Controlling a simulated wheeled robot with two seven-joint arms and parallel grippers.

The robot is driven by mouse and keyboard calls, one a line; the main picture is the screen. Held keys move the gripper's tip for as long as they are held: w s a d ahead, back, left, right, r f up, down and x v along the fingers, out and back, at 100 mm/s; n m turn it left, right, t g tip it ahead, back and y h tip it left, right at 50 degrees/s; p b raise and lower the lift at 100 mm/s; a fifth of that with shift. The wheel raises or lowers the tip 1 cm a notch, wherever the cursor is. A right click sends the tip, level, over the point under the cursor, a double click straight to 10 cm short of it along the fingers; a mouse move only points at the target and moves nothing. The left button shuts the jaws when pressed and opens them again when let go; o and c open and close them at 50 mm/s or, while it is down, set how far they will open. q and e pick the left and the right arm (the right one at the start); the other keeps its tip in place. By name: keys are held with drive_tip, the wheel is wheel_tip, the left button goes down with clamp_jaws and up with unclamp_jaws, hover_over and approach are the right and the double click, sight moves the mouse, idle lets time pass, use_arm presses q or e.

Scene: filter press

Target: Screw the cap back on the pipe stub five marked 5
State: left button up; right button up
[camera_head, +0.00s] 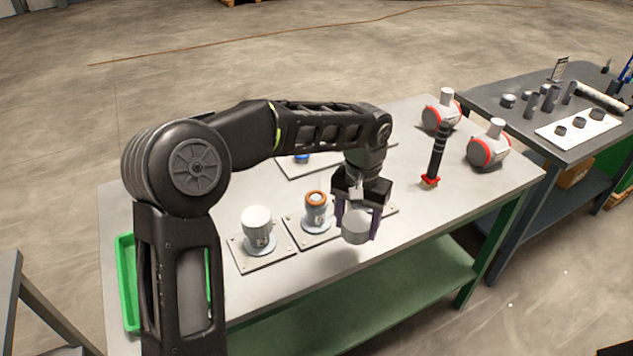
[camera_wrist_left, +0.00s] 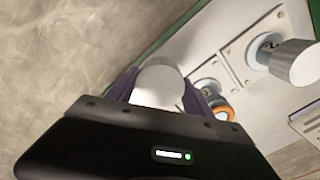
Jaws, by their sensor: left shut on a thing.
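My left gripper (camera_head: 356,222) is shut on a light grey cap (camera_head: 355,229) and holds it above the table's front edge, apart from the stubs. The cap shows between the purple fingers in the left wrist view (camera_wrist_left: 158,86). Just left of it stands an open pipe stub (camera_head: 316,212) with an orange-brown ring at its top, upright on a square plate. Its ring (camera_wrist_left: 223,112) is partly hidden by the gripper body in the wrist view. Further left is a stub with a pale cap (camera_head: 256,219). The stub markings are too small to read surely. My right gripper is out of view.
The table (camera_head: 430,213) also carries two red-and-white round housings (camera_head: 488,147) and a black-handled tool with a red end (camera_head: 434,160). A green tray (camera_head: 126,270) lies at the left. A dark side table (camera_head: 480,100) holds small parts. The table's right front is clear.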

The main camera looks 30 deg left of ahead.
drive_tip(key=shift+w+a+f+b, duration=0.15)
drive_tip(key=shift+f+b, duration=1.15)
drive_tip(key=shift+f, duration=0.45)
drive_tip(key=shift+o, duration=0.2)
